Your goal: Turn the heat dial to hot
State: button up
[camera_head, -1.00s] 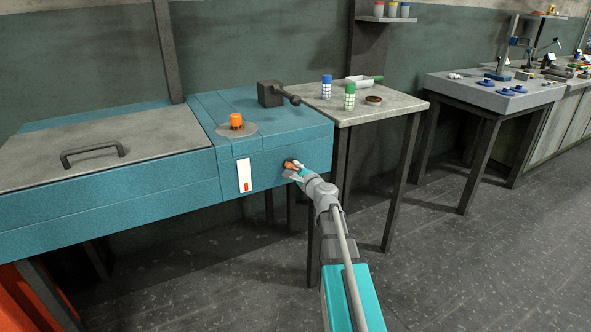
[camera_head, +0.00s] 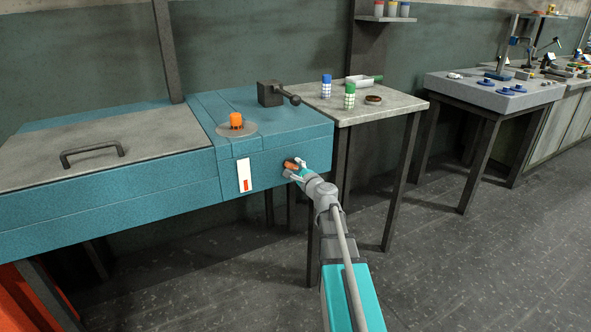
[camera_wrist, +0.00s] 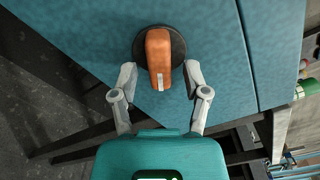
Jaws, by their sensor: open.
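The heat dial is an orange bar-shaped knob (camera_wrist: 159,55) on a dark round base (camera_wrist: 178,42), set on the front face of the teal machine (camera_head: 215,190). In the wrist view a pale mark shows at the end of the bar nearest my gripper. My gripper (camera_wrist: 160,76) is open, with one finger on each side of the knob's near end and a visible gap on both sides. In the head view the knob (camera_head: 290,166) is partly hidden by my gripper (camera_head: 295,170). A white gauge strip with a red bottom (camera_head: 244,175) is left of the dial.
An orange knob (camera_head: 236,121) on a grey disc and a dark lever (camera_head: 275,95) stand on the machine's top. A grey lid with a handle (camera_head: 92,150) is at left. A side table (camera_head: 395,104) holds blue and green checkered containers.

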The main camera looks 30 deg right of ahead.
jog(key=shift+s, duration=0.1)
jog(key=s, duration=1.2)
jog(key=shift+d, duration=0.15)
jog(key=shift+w, duration=0.1)
jog(key=s+a+f+n+g+y, duration=0.1)
jog(key=a+f+n+g+y, duration=0.25)
jog(key=a+n, duration=0.4)
jog(key=a+f+n+g+y, duration=0.2)
jog(key=a+f+n+g, duration=0.25)
jog(key=a, duration=0.55)
jog(key=s+a+f+n+g+h, duration=0.6)
jog(key=s+a+f+n+g, duration=0.1)
jog(key=s+f+n+g, duration=0.4)
notch_tip(320, 180, up, 33)
jog(key=s+t+p, duration=0.1)
jog(key=p, duration=3.1)
jog(key=shift+s+n+p, duration=0.3)
jog(key=shift+n+p, duration=0.05)
jog(key=shift+n, duration=0.05)
